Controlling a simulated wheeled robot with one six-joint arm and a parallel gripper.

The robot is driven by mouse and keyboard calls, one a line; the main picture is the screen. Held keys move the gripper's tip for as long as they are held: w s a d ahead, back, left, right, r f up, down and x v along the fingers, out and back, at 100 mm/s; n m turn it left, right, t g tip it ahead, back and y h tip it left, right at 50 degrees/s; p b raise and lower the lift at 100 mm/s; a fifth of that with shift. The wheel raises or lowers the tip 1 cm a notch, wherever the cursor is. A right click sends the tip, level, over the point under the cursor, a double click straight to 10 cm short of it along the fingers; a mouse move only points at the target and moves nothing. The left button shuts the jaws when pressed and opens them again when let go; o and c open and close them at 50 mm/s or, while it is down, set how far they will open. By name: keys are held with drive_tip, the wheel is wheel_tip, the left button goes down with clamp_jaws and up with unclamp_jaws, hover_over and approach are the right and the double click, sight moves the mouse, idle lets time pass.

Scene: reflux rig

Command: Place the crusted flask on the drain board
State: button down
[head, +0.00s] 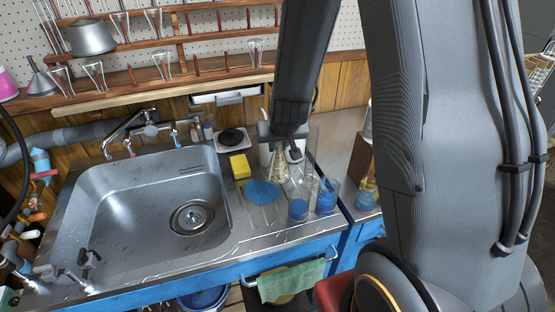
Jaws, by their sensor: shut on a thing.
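My gripper (291,151) points down over the steel counter right of the sink. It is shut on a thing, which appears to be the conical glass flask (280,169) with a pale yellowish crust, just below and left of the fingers. The fingers partly hide its neck, and I cannot tell whether its base touches the counter. The drain board is not clearly distinct; the bare steel strip (238,217) between the sink and the glassware may be it.
A steel sink (150,222) lies left. A tall clear cylinder (313,143) stands close right. Wooden glassware racks (180,50) hang behind.

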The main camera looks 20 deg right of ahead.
sight(278, 156)
drive_tip(key=shift+f, duration=2.05)
drive_tip(key=shift+f, duration=0.15)
drive_tip(key=c, duration=1.6)
unclamp_jaws()
drive_tip(key=shift+o, duration=0.2)
